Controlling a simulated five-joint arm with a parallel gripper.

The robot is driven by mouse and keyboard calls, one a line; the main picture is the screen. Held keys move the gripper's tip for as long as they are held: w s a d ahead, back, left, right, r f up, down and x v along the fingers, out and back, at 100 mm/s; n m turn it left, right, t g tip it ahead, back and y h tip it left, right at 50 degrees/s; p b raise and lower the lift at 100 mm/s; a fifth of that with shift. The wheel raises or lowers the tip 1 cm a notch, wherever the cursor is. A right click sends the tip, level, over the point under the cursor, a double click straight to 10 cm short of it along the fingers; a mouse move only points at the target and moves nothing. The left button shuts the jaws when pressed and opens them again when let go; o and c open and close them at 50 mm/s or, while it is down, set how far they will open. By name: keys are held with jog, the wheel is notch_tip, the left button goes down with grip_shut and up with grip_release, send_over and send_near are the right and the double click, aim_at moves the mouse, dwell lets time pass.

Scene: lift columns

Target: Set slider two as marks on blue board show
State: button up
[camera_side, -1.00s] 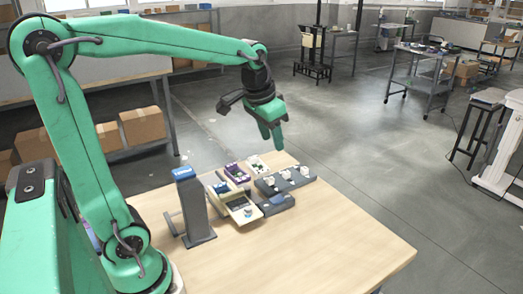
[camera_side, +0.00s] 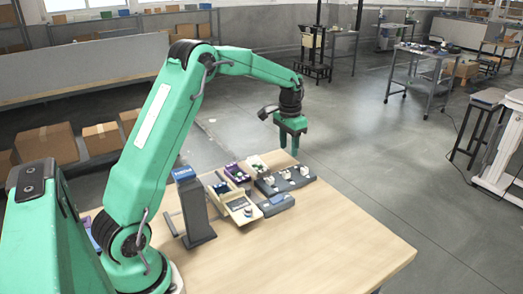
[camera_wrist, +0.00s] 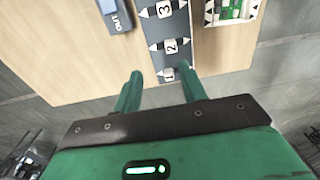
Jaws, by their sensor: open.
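A dark grey panel (camera_side: 262,189) carries white numbered sliders in a row. In the wrist view the panel (camera_wrist: 180,29) shows slider two (camera_wrist: 170,46), marked 2, between slider 3 (camera_wrist: 165,11) and slider 1 (camera_wrist: 167,73). The "1" is partly cut off by the panel's near end. My gripper (camera_side: 290,150) is open and empty, pointing down above the far side of the panel. In the wrist view its fingertips (camera_wrist: 160,70) stand either side of the panel's near end, around slider 1. A stand with a blue top (camera_side: 183,174) may be the blue board; no marks on it are readable.
A grey block (camera_wrist: 117,15) lettered "OUT" lies beside the panel. A beige unit (camera_side: 240,208), a purple box (camera_side: 237,172) and a white-and-green tray (camera_side: 256,164) crowd the table near it. The table's front right is clear.

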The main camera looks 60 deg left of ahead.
aim_at(286, 172)
jog(key=a+f, duration=0.1)
jog(key=w+a+f, duration=0.1)
jog(key=f, duration=0.1)
jog(key=shift+w+a+f, duration=0.1)
jog(key=shift+w+f, duration=0.05)
jog(key=shift+f, duration=0.1)
jog(key=shift+f, duration=0.1)
jog(key=shift+f, duration=3.8)
jog(key=shift+c, duration=0.4)
